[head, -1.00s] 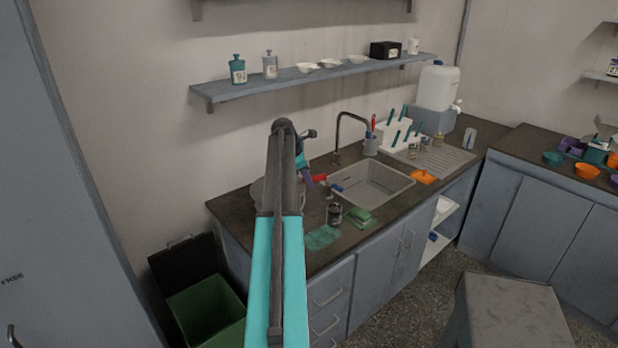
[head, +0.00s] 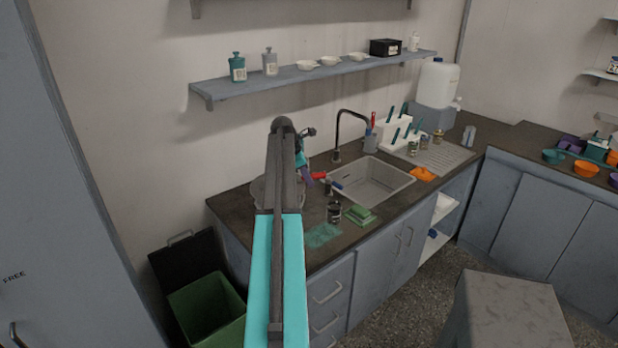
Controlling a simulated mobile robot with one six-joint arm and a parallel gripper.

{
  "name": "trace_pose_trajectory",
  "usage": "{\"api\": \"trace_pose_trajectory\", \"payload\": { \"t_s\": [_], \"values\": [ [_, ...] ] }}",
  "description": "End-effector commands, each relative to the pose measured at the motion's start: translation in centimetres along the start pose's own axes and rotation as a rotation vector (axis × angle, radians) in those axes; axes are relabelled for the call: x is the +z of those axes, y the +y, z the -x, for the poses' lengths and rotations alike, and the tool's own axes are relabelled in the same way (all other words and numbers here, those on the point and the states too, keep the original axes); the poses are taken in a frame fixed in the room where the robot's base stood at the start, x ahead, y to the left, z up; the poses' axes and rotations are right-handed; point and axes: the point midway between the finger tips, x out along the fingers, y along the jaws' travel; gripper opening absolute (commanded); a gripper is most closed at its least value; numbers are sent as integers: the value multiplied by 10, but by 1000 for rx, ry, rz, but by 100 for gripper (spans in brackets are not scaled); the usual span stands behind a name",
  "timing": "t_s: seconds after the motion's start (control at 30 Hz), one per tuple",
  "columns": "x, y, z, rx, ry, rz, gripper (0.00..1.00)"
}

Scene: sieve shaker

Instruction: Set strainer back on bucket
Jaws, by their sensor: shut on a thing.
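A grey round vessel (head: 262,193), which looks like the bucket, stands at the left end of the counter. My own arm covers its middle, so only parts of its rim and sides show. My gripper (head: 307,181) points down just right of the arm, by the vessel's right side. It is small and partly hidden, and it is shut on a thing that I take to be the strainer. I cannot make out the strainer's outline or tell whether it touches the bucket.
A dark can (head: 333,212) and a green sponge (head: 359,213) stand close by at the counter's front. The sink (head: 372,181) and its tall tap (head: 338,140) are to the right. A shelf (head: 310,79) hangs above. A green bin (head: 207,311) stands on the floor at left.

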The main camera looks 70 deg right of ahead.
Motion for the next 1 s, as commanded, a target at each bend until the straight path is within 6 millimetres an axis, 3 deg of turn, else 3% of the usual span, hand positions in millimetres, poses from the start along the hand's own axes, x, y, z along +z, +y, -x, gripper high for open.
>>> {"api": "trace_pose_trajectory", "payload": {
  "t_s": [0.13, 0.17, 0.27, 0.67, 1.0],
  "values": [
    [0, 0, 0, 1, 0, 0, 0],
    [0, 0, 0, 1, 0, 0, 24],
    [0, 0, 0, 1, 0, 0, 41],
    [-1, 0, 2, 0, 0, 1, 41],
    [-1, 0, 29, 2, 0, 1, 41]
  ]
}}
